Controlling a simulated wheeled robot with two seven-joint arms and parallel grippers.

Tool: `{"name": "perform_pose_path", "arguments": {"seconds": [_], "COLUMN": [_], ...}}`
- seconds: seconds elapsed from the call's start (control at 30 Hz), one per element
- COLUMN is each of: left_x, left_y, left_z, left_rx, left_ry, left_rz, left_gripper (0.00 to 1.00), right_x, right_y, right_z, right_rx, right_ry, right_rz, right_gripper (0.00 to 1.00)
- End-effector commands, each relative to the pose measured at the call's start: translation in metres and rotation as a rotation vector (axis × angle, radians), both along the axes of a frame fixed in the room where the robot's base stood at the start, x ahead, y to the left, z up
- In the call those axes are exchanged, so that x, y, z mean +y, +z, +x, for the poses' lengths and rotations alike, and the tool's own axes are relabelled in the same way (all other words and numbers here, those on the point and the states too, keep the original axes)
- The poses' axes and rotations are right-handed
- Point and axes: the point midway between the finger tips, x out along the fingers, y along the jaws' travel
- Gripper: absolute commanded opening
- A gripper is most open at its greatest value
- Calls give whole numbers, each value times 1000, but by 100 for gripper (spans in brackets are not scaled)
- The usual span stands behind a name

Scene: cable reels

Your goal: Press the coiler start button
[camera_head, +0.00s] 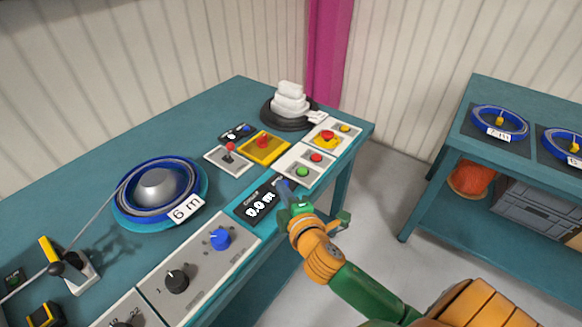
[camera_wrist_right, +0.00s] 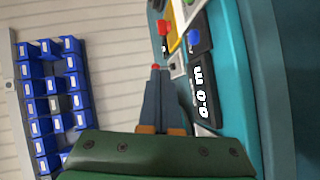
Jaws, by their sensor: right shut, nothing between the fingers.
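A light panel (camera_head: 290,163) near the table's front edge carries a green button (camera_head: 302,172) and a red button (camera_head: 316,157). Which of them is the start button is not readable; the green one looks likeliest. Contact cannot be told. In the right wrist view the shut fingers (camera_wrist_right: 160,72) point away from the camera, with a small red part (camera_wrist_right: 155,67) at their tips. I do not see my left gripper.
The counter display (camera_head: 259,205) reads 0.0 m. A yellow panel (camera_head: 277,153), a red-knobbed lever (camera_head: 230,147), a blue knob (camera_head: 220,239) and a black knob (camera_head: 176,281) surround it. A blue reel (camera_head: 127,204) is labelled 6 m. A second table (camera_head: 480,88) stands right.

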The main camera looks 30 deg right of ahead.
Motion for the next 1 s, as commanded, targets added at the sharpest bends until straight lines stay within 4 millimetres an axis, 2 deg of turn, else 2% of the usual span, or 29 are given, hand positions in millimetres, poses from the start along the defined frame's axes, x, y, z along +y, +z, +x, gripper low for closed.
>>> {"name": "perform_pose_path", "arguments": {"seconds": [0.1,0.17,0.27,0.37,0.4,0.47,0.5,0.57,0.6,0.7,0.8,0.9,1.0], "left_x": [0,0,0,0,0,0,0,0,0,0,0,0,0], "left_y": [0,0,-1,-1,-1,-2,-2,-2,-2,-2,-2,-2,-2], "left_z": [0,0,0,0,0,0,0,0,0,0,0,0,0], "left_rx": [0,0,0,0,0,0,0,0,0,0,0,0,0], "left_ry": [0,0,0,0,0,0,0,0,0,0,0,0,1], "left_rz": [0,0,0,0,0,0,0,0,0,0,0,0,0], "left_gripper": [80,80,80,80,80,80,80,80,80,80,80,80,80], "right_x": [13,26,54,94,110,114,103,81,64,17,-29,-68,-94], "right_y": [49,75,114,140,138,116,99,80,71,58,53,53,55], "right_z": [24,34,45,49,51,58,63,71,75,83,86,85,83], "right_rx": [-171,-267,-435,-631,-717,-786,-789,-763,674,470,315,206,140], "right_ry": [125,194,312,456,536,665,754,869,-873,-871,-892,-921,-948], "right_rz": [-299,-491,-875,-1444,-1798,-2332,-2610,-2893,2805,2521,2296,2127,2018], "right_gripper": [0,0,0,0,0,0,0,0,0,0,0,0,0]}}
